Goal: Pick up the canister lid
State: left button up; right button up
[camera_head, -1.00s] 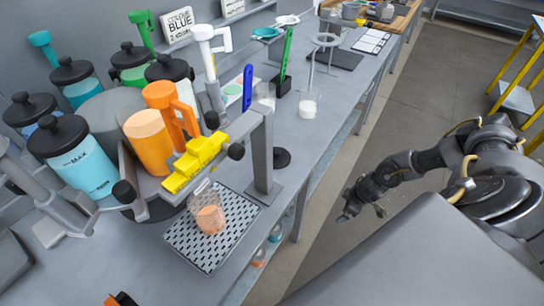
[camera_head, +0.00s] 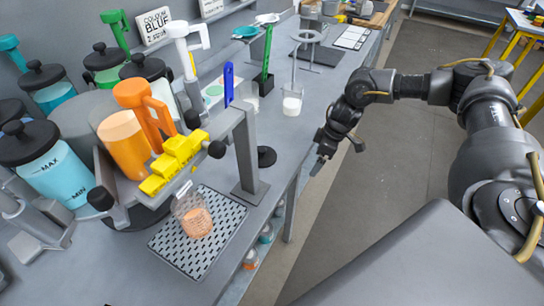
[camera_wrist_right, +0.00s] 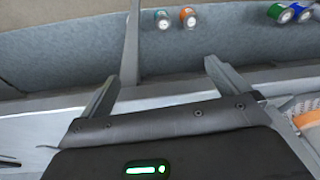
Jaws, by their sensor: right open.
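Several canisters with black knobbed lids stand at the left of the bench in the head view. One black lid (camera_head: 28,140) sits on the front light-blue canister (camera_head: 62,176). Other black lids sit behind it: one (camera_head: 41,75) at the far left, one (camera_head: 104,56) on a green canister and one (camera_head: 146,67) near the orange container. I cannot tell which lid is meant. My right gripper (camera_head: 337,156) is open and empty beside the bench's right edge, well apart from the lids. Its spread fingers also show in the right wrist view (camera_wrist_right: 160,85). My left gripper is not in view.
An orange container (camera_head: 125,145) and a yellow clamp (camera_head: 173,162) on a grey stand lie between my right gripper and the lids. A glass with orange contents (camera_head: 196,221) stands on a perforated tray (camera_head: 177,247). Small jars (camera_wrist_right: 188,17) sit below the bench.

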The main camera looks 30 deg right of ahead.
notch_tip(320, 180, up, 3)
jog(key=w, duration=0.1)
notch_tip(320, 180, up, 10)
jog(key=m+g+h+p, duration=0.1)
jog(key=m+g+h, duration=0.1)
jog(key=m, duration=0.1)
send_over(262, 150)
jog(key=shift+w+f+p, duration=0.2)
jog(key=shift+f+p, duration=0.15)
jog(key=shift+f, duration=1.05)
jog(key=shift+w+f+p, duration=0.2)
jog(key=shift+f+p, duration=0.1)
jog(key=shift+f, duration=1.25)
jog(key=f, duration=0.1)
jog(key=f+p, duration=0.1)
jog(key=f, duration=0.1)
jog(key=f+p, duration=0.1)
jog(key=shift+s+d+f, duration=0.1)
jog(key=shift+s+f, duration=0.05)
jog(key=shift+s, duration=0.2)
jog(key=shift+f, duration=0.35)
jog(key=shift+c, duration=0.4)
